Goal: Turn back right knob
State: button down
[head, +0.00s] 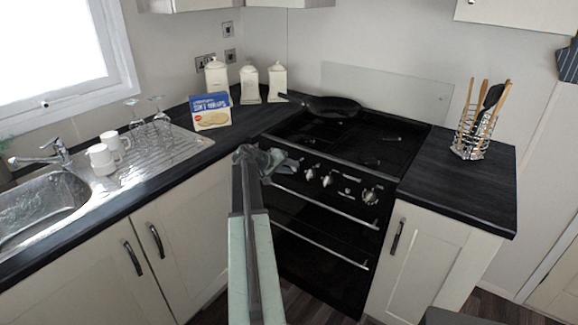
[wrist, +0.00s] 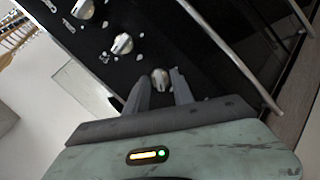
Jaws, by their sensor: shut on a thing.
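The black stove (head: 318,215) has a front panel with a row of silver knobs below the hob. In the head view, several knobs show, among them one (head: 327,179) near the middle and one (head: 372,195) at the right end. My gripper (head: 270,163) reaches the left part of this panel, and my arm hides what lies behind it. In the wrist view, my gripper (wrist: 161,77) has its two fingers on either side of a silver knob (wrist: 160,81), shut on it. I cannot tell from the labels which burner this knob serves.
Two other knobs (wrist: 122,43) (wrist: 82,9) lie up and left of my fingers in the wrist view. Oven handles (head: 325,206) cross the front below the panel. A black pan (head: 330,104) sits on the hob; a utensil rack (head: 470,140) stands right.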

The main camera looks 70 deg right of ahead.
jog(key=m+t+p, duration=0.1)
jog(key=m, duration=0.3)
jog(key=m+t+p, duration=0.1)
jog(key=m+t, duration=0.1)
jog(key=m, duration=0.3)
jog(key=shift+s+m+y, duration=0.2)
jog(key=shift+m+y, duration=0.1)
dwell(0.4)
jog(key=c, duration=1.1)
grip_release()
jog(key=shift+r, duration=0.1)
